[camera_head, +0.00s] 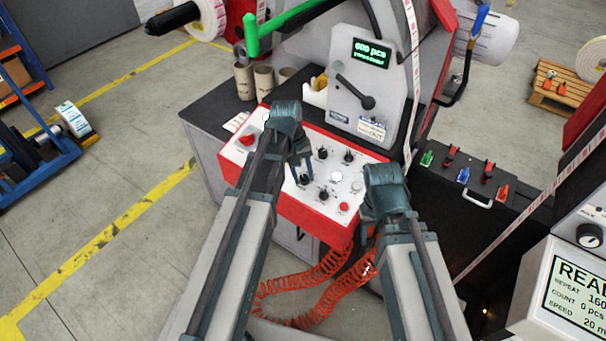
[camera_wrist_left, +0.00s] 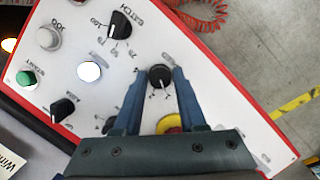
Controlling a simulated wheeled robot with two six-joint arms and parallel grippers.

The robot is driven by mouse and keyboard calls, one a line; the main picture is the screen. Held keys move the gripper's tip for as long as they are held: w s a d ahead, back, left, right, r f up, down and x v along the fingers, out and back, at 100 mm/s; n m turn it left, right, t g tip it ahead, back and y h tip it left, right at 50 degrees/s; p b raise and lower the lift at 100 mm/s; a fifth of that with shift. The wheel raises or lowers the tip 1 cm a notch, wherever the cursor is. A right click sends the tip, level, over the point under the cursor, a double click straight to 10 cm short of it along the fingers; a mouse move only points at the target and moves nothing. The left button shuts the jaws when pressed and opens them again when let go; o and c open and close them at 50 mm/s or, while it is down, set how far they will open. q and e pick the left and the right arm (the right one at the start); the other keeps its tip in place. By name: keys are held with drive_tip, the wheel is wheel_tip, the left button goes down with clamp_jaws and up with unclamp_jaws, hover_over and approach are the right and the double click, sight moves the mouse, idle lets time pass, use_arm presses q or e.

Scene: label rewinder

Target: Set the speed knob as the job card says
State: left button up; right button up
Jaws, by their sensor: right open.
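The control panel (camera_head: 285,195) is white with a red rim and carries several black knobs. My left gripper (camera_head: 304,172) reaches down to the left-hand lower knob. In the left wrist view its fingers (camera_wrist_left: 160,80) stand close on both sides of this round black knob (camera_wrist_left: 160,76), seemingly touching it; its label is unreadable. The batch knob (camera_wrist_left: 120,23) is beside it. Another black knob (camera_wrist_left: 63,109) lies further left. My right gripper (camera_head: 385,185) is over the panel's right end; its fingertips are mostly hidden. A small card (camera_head: 372,130) is on the machine, its text too small to read.
A yellow-and-red button (camera_wrist_left: 170,124) is partly hidden behind my left fingers. A lit white lamp (camera_wrist_left: 89,71) and a green button (camera_wrist_left: 26,80) are on the panel. Red coiled hoses (camera_head: 310,285) hang below it. A display (camera_head: 371,53) reads 600 pcs.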

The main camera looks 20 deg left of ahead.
use_arm(q)
drive_tip(key=o, duration=0.3)
drive_tip(key=shift+r, duration=0.1)
drive_tip(key=a+r+p, duration=0.1)
drive_tip(key=r+p, duration=0.8)
drive_tip(key=a+r+p, duration=0.1)
drive_tip(key=r+p, duration=0.3)
drive_tip(key=shift+a+r+p, duration=0.15)
drive_tip(key=shift+a+p, duration=0.15)
drive_tip(key=s+d+f+m+y+b, duration=0.1)
drive_tip(key=s+d+m, duration=0.2)
drive_tip(key=s+d, duration=0.1)
drive_tip(key=s+d+f+m+y+b, duration=0.1)
drive_tip(key=s+d+m, duration=0.2)
drive_tip(key=s, duration=0.3)
drive_tip(key=s+d+f+m+y, duration=0.1)
drive_tip(key=s+d+m, duration=0.2)
drive_tip(key=d, duration=0.3)
drive_tip(key=shift+s+d+b, duration=0.1)
drive_tip(key=shift+s+b, duration=0.3)
drive_tip(key=shift+s, duration=0.5)
